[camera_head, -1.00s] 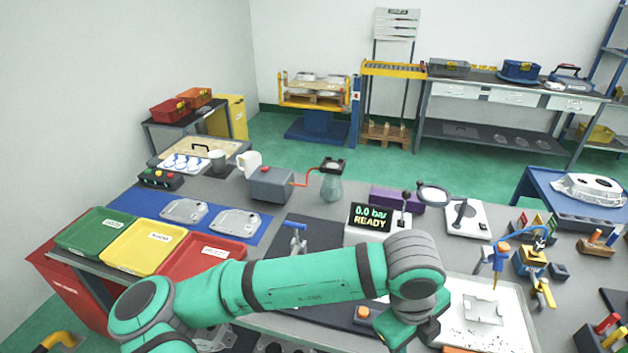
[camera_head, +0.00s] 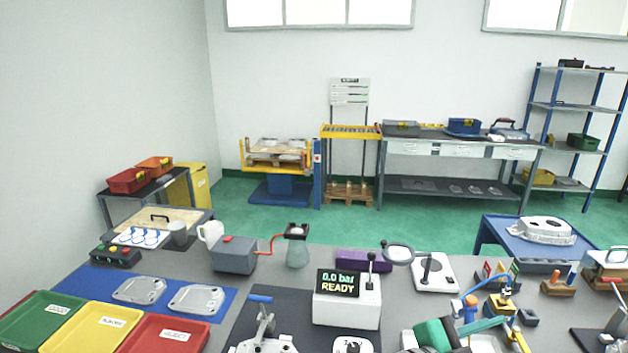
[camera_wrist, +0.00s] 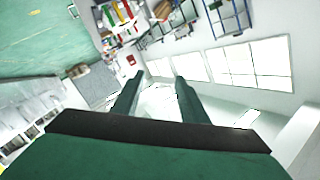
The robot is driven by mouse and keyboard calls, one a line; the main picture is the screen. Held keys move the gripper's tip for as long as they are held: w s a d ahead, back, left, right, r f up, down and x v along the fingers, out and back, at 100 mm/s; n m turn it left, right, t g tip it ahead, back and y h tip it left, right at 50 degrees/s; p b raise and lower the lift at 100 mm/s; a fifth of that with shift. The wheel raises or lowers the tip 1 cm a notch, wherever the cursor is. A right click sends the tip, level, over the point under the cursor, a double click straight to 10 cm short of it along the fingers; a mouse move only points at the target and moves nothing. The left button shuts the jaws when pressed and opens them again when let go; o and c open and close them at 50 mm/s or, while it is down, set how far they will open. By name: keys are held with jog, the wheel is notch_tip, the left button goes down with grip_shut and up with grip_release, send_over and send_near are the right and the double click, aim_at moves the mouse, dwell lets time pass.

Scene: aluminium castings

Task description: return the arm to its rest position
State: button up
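My gripper (camera_wrist: 158,80) shows in the wrist view with its two dark green fingers apart and nothing between them. Beyond the fingers are a white wall and bright windows, tilted in the picture. In the head view only a small green and black piece of my arm (camera_head: 436,335) shows at the bottom edge, right of centre.
The grey bench holds a pressure box reading "0.0 bar READY" (camera_head: 346,305), a magnifier (camera_head: 398,254), green (camera_head: 38,318), yellow and red trays, and two castings on a blue mat (camera_head: 92,283). Green floor lies open behind the bench.

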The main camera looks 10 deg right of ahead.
jog(key=w+a+f+n+t+y, duration=0.2)
jog(key=w+a+f+n+t, duration=0.15)
jog(key=a+n+t, duration=0.45)
jog(key=w+a+f+n+t+y, duration=0.25)
jog(key=a+f+n+t, duration=0.2)
jog(key=n, duration=0.55)
jog(key=s+a+f+n+t+y, duration=0.1)
jog(key=s+a+f+n+y, duration=0.3)
jog(key=f, duration=0.3)
jog(key=s+a+f+n+t+y, duration=0.1)
jog(key=s+a+f+n+y, duration=0.2)
jog(key=a+f, duration=0.35)
jog(key=s+a+f+m+y, duration=0.1)
jog(key=s+a+f, duration=0.1)
jog(key=s+a, duration=0.2)
jog(key=s+a+f+g+y, duration=0.1)
jog(key=s+a, duration=0.4)
jog(key=s, duration=0.6)
jog(key=s+a+f+m+g+y, duration=0.1)
jog(key=s+a+f+y, duration=0.2)
jog(key=s, duration=0.4)
jog(key=shift+s+a+f+m, duration=0.2)
jog(key=shift+a+f+m, duration=0.1)
jog(key=shift+a+f, duration=0.55)
jog(key=shift+d+g, duration=0.1)
jog(key=shift+g, duration=0.15)
jog(key=shift+c, duration=0.4)
